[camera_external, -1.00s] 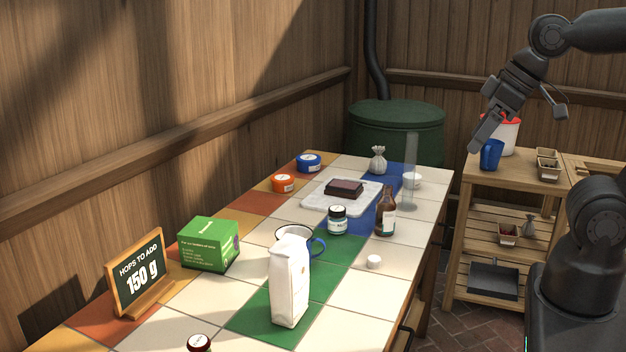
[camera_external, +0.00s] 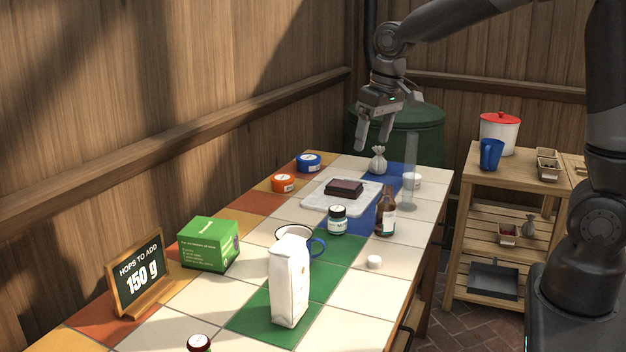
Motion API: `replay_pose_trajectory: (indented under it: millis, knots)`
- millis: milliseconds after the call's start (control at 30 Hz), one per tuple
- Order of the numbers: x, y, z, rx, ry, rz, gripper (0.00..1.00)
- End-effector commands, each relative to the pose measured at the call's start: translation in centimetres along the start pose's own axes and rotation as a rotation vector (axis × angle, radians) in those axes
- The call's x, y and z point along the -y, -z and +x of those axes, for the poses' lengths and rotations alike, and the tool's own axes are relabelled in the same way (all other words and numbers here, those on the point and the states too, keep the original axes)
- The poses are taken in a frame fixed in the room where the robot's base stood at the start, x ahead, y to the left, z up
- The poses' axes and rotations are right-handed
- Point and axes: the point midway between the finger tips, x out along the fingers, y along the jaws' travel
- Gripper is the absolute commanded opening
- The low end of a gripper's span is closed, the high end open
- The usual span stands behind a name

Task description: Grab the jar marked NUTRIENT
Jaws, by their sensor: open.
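Several small jars stand on the tiled table, and their labels are too small to read for certain. A blue-lidded tub (camera_external: 308,163) and an orange tub (camera_external: 283,183) stand at the far left edge. A dark red-lidded jar (camera_external: 199,343) is cut off at the bottom edge. I cannot tell which one is marked NUTRIENT.
A brown bottle (camera_external: 386,217), a clear tall cylinder (camera_external: 410,172) and a white tray (camera_external: 318,203) with a dark block surround the mid-table jar. A green box (camera_external: 208,246) and hops sign (camera_external: 141,272) stand left.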

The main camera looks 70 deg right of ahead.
Motion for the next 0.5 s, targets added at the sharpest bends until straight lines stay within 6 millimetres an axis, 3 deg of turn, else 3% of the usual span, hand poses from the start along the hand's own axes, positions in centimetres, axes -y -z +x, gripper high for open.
replay_pose_trajectory:
  millis: [300,500]
  knots:
    - [-2.7,6.5,9.6,0.111,-0.03,0.118,0.74]
    - [-4.4,8.8,15.1,0.164,-0.044,0.177,0.74]
